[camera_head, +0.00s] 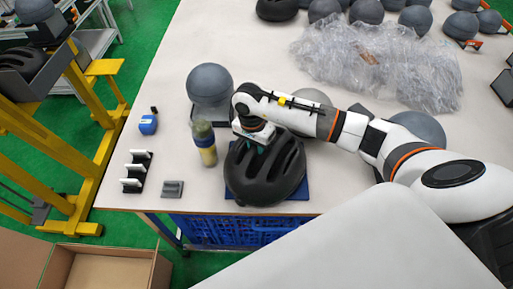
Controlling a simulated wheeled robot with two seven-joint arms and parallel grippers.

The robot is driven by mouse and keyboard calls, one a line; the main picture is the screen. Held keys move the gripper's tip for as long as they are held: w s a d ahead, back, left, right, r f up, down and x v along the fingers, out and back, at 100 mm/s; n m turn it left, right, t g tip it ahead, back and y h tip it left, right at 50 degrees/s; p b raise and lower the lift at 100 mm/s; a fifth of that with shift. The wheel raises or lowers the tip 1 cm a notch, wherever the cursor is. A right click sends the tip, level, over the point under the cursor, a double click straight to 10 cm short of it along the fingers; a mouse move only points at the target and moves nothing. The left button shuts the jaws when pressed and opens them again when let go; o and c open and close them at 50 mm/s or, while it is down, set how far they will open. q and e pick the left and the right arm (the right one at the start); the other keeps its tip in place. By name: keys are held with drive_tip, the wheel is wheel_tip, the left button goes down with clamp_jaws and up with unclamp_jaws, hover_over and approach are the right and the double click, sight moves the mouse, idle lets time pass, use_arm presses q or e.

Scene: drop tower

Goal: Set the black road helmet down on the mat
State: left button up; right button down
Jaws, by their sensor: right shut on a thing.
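The black road helmet (264,178) is at the front of the white table, over a blue mat (303,190) whose edges show on either side of it. I cannot tell whether the helmet touches the mat. My right gripper (255,143) comes down from above and is shut on the helmet's far rim. The fingertips are partly hidden by the wrist. My left gripper is not in view.
A grey headform (209,84) and a bottle with yellow contents (204,144) stand left of the helmet. A blue item (148,124), a small rack (136,171) and a grey block (172,189) lie farther left. Clear plastic wrap (375,62) covers the back. A cardboard box (100,268) is below.

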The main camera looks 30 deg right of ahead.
drive_tip(key=shift+f, duration=0.2)
drive_tip(key=c, duration=1.1)
unclamp_jaws()
drive_tip(key=c, duration=0.4)
drive_tip(key=shift+o, duration=0.2)
drive_tip(key=shift+r, duration=0.15)
drive_tip(key=shift+r+p, duration=2.1)
drive_tip(key=shift+r, duration=1.8)
